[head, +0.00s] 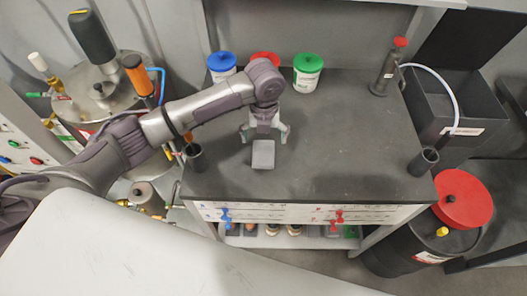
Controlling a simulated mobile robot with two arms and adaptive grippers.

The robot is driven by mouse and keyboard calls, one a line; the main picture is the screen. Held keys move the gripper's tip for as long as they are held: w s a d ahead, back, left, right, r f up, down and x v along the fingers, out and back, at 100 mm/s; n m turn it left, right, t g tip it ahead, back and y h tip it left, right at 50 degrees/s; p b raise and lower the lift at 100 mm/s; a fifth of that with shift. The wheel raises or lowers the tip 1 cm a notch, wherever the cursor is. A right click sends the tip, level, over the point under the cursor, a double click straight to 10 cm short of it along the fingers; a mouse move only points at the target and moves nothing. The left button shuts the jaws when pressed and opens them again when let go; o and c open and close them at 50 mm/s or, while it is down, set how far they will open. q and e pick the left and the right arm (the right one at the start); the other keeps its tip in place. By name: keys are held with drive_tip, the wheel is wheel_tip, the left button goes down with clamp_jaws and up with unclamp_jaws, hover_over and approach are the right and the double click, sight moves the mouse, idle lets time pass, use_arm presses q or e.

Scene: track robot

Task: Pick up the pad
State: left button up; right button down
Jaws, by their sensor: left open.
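The pad (263,155) is a small light-grey block lying on the dark table top (330,160), left of its middle. My left gripper (264,135) comes in from the left and hangs just behind the pad's far edge. Its two fingers are spread apart with nothing seen between them. I cannot tell how high the fingertips are above the table. My right gripper is not in view.
Jars with blue (221,62), red (264,57) and green (308,63) lids stand at the table's back. Dark cups stand at the left (195,155) and right (423,161) front corners. A red-capped bottle (388,70) with a hose stands back right. The table's middle right is clear.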

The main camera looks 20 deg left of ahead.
sight(263, 152)
use_arm(q)
drive_tip(key=shift+f, duration=0.8)
wheel_tip(263, 152, down, 5)
drive_tip(key=shift+w+a+r+p, duration=0.1)
drive_tip(key=shift+p, duration=0.95)
drive_tip(key=shift+f, duration=0.35)
drive_tip(key=c, duration=1)
drive_tip(key=shift+r, duration=0.1)
drive_tip(key=shift+w+r, duration=0.1)
drive_tip(key=shift+r, duration=0.4)
wheel_tip(263, 152, up, 3)
drive_tip(key=shift+f+b, duration=0.2)
drive_tip(key=shift+b, duration=0.6)
drive_tip(key=s+d+r+b, duration=0.3)
drive_tip(key=d+r, duration=0.4)
drive_tip(key=d, duration=0.4)
drive_tip(key=shift+d+r, duration=0.15)
drive_tip(key=shift+r, duration=0.05)
